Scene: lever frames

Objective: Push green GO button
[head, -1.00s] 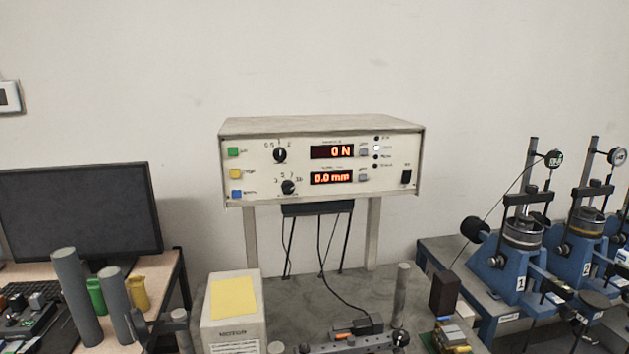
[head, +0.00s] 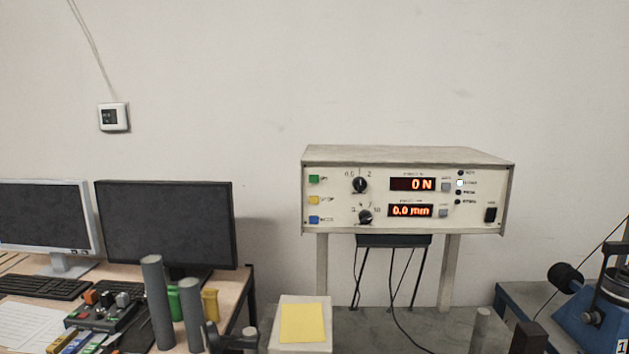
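The green button (head: 314,179) sits at the upper left of the front panel of a beige control box (head: 408,157). A yellow button (head: 314,200) and a blue button (head: 314,220) are below it in the same column. The small labels beside them are too blurred to read surely. The upper red display (head: 413,184) reads 0 N and the lower one (head: 411,211) reads 0.0 mm. Neither of my grippers is in the head view.
The box stands on two posts above a grey bench. Two monitors (head: 165,224), a keyboard and grey cylinders (head: 157,300) are at the left. A pale box with a yellow note (head: 303,322) stands in front. Blue lever equipment (head: 590,322) is at the right.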

